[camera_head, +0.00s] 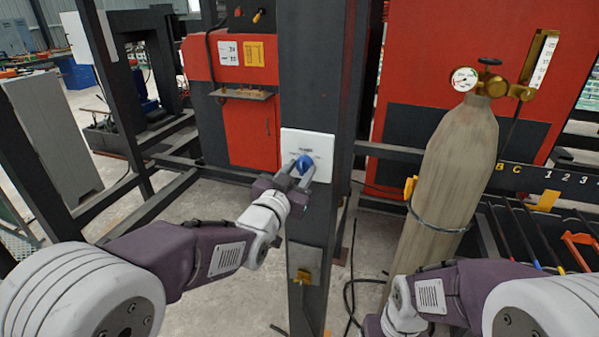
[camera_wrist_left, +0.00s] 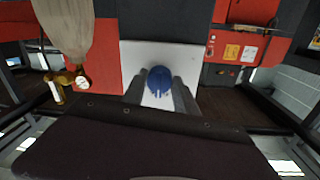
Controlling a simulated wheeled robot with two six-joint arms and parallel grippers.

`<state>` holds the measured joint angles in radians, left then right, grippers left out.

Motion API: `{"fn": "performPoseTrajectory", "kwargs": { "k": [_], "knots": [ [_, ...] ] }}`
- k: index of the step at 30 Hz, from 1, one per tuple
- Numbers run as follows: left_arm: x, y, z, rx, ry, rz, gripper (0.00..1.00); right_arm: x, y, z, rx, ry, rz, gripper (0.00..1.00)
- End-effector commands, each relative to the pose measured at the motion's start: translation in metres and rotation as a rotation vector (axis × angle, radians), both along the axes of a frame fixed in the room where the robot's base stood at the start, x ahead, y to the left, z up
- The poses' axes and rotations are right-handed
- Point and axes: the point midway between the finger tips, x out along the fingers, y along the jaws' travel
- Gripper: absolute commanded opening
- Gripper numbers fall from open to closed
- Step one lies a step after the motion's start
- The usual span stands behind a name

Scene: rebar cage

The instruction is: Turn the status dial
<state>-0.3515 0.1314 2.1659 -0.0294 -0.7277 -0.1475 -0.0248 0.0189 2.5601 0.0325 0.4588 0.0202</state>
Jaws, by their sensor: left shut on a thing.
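The status dial (camera_head: 305,163) is a blue knob on a white plate (camera_head: 322,143) fixed to a dark upright post. My left gripper (camera_head: 304,170) reaches up to it from below, with its fingers on either side of the knob, shut on it. In the left wrist view the blue dial (camera_wrist_left: 159,80) sits between the two grey fingertips (camera_wrist_left: 160,90), in front of the white plate (camera_wrist_left: 185,58). The dial's pointer mark and the small print on the plate are too small to read. My right arm shows at the lower right of the head view, but its gripper is out of view.
A tan gas cylinder (camera_head: 446,180) with a gauge (camera_head: 464,79) stands right of the post. Red cabinets (camera_head: 251,130) stand behind it. Dark frame bars (camera_head: 150,190) run at left, and cables lie on the floor.

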Motion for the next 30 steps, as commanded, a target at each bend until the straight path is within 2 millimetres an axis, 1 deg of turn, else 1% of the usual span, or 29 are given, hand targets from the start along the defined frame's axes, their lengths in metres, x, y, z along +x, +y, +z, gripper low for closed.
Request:
{"fn": "performPoseTrajectory", "kwargs": {
  "k": [8,21,30],
  "knots": [
    [0.000,-0.001,-0.004,-0.151,0.046,0.000,0.00,0.000,0.000,-0.023,0.000,0.000,0.000,0.82],
    [-0.001,-0.002,-0.005,-0.543,0.172,-0.002,0.00,0.000,0.000,-0.068,0.000,0.000,0.000,0.82],
    [-0.001,-0.004,-0.004,-0.777,0.249,-0.003,0.00,0.000,0.000,-0.092,0.000,0.000,0.000,0.82]
  ]
}}
